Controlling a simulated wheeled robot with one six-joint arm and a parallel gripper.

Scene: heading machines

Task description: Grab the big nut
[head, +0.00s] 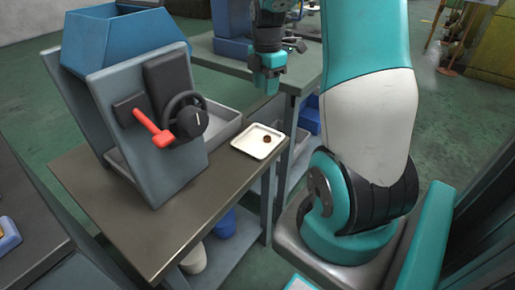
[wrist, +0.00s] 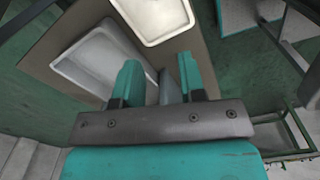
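A small brown nut (head: 267,139) lies on a small white tray (head: 250,150) at the corner of the workbench. It is too small to make out its shape. My gripper (head: 267,90) hangs above and beyond the tray in the head view, clear of the nut. In the wrist view the fingers of my gripper (wrist: 160,80) stand apart with nothing between them, so it is open and empty. The white tray (wrist: 152,38) shows at the top edge of the wrist view, partly cut off, and the nut is not visible there.
A grey machine (head: 150,130) with a black handwheel (head: 187,117), a red lever (head: 152,128) and a blue hopper (head: 120,40) stands on the workbench (head: 170,230). Another bench (head: 300,75) stands farther back.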

